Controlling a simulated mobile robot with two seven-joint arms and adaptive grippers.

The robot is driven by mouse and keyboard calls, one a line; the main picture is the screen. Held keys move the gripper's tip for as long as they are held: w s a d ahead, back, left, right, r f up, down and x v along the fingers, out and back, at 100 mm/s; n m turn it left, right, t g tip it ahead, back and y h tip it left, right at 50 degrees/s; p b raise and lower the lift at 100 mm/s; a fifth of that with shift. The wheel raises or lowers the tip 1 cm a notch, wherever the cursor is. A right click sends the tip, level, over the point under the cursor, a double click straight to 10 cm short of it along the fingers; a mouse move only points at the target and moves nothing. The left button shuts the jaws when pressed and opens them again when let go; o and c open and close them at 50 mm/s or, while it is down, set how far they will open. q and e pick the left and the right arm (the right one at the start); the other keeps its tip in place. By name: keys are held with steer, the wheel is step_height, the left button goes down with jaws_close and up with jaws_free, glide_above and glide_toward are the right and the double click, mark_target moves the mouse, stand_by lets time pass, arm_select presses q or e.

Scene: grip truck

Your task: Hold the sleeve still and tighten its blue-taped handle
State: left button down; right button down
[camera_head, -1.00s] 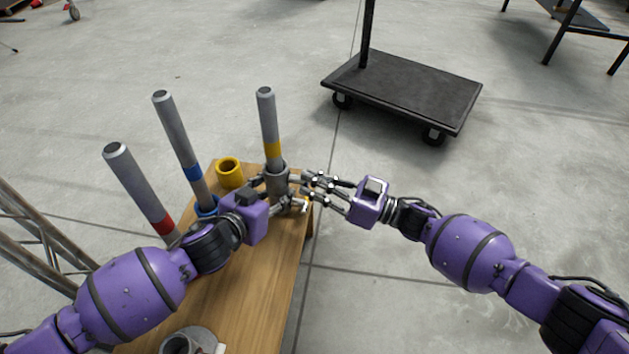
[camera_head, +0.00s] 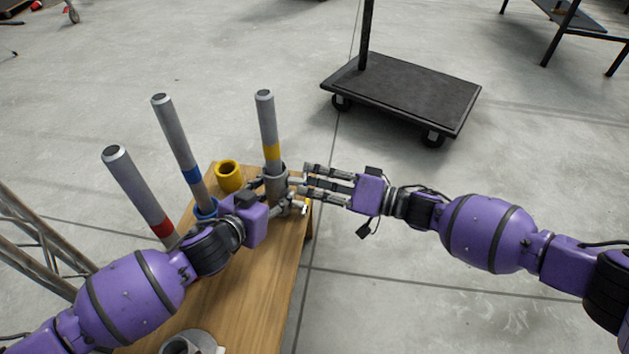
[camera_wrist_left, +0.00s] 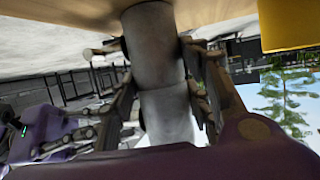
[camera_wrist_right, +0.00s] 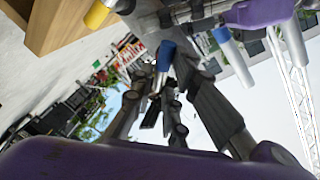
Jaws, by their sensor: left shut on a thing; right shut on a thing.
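The grey sleeve (camera_head: 276,183) stands upright near the far right edge of the wooden table, around the lower end of a grey pole with a yellow band (camera_head: 268,130). My left gripper (camera_head: 272,192) is shut on the sleeve; its fingers lie on either side of the grey cylinder (camera_wrist_left: 160,75) in the left wrist view. My right gripper (camera_head: 306,182) comes from the right and is shut on the handle at the sleeve's side. The handle's blue tape (camera_wrist_right: 165,56) shows between its fingers in the right wrist view; the head view hides it.
A pole with a blue band (camera_head: 178,140) and one with a red band (camera_head: 138,190) stand to the left. A yellow cup-like sleeve (camera_head: 229,175) is on the table (camera_head: 262,290).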

arm_select(q)
steer(key=shift+a, duration=0.1)
arm_select(e)
steer(key=m+g, duration=0.1)
steer(key=m, duration=0.3)
steer(key=shift+w, duration=0.2)
steer(key=shift+r+m, duration=0.1)
steer(key=shift+m, duration=0.3)
steer(key=c, duration=1.8)
jaws_free()
steer(key=shift+h, duration=0.3)
steer(key=shift+d, duration=0.15)
steer(key=v, duration=1.1)
steer(key=shift+d, duration=0.35)
arm_select(q)
steer(key=c, duration=0.9)
jaws_free()
